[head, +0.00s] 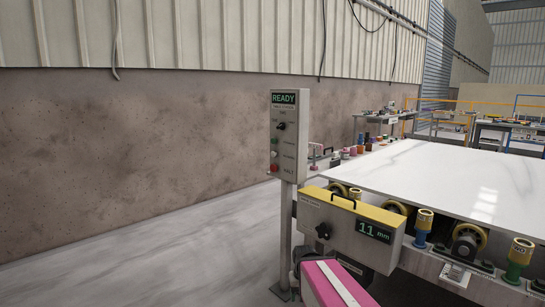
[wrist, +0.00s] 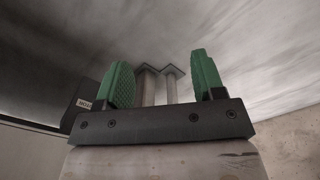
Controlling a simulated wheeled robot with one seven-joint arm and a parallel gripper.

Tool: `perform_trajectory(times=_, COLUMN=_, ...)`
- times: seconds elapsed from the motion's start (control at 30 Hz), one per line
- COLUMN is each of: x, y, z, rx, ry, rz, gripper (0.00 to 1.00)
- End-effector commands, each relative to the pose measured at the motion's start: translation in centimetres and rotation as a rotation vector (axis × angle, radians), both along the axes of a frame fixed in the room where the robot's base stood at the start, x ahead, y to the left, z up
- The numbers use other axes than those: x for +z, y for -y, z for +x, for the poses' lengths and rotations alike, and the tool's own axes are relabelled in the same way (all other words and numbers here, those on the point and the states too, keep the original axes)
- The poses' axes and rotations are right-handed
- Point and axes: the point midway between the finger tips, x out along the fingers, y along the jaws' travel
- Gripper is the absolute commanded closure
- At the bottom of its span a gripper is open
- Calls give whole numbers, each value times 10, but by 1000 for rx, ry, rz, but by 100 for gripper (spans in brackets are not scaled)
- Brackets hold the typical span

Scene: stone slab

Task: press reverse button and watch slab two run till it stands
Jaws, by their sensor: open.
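The control box (head: 289,138) stands on a grey post at the left end of the machine. Its green display reads READY. Below it are a dark knob (head: 281,126), a green button (head: 274,141), a pale button (head: 274,154) and a red button (head: 274,168). Their small labels are too blurred to read, so I cannot tell which is reverse. A white veined slab (head: 420,180) lies flat on the machine. My gripper (wrist: 165,85) shows in the wrist view, its green-padded fingers apart and nothing held between them. I cannot make it out in the head view.
A yellow-topped housing (head: 350,225) with a display reading 11 mm sits at the machine's near corner. Rollers and coloured fittings line the near edge. Workbenches (head: 510,130) stand behind at right. Open floor (head: 130,260) lies left of the post, before a brown wall. Grey posts (wrist: 160,85) show beyond my fingers.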

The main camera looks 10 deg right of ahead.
Motion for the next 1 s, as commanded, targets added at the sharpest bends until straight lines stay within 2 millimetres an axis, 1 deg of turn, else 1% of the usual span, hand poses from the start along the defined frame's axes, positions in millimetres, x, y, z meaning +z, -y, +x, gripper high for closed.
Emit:
perform_trajectory(times=0.03, x=0, y=0, z=0, rx=0, ry=0, rz=0, gripper=54)
perform_trajectory(times=0.07, x=0, y=0, z=0, rx=0, ry=0, rz=0, gripper=64)
perform_trajectory(times=0.1, x=0, y=0, z=0, rx=0, ry=0, rz=0, gripper=77)
perform_trajectory(times=0.17, x=0, y=0, z=0, rx=0, ry=0, rz=0, gripper=96)
perform_trajectory(times=0.2, x=0, y=0, z=0, rx=0, ry=0, rz=0, gripper=100)
perform_trajectory(times=1.0, x=0, y=0, z=0, rx=0, ry=0, rz=0, gripper=100)
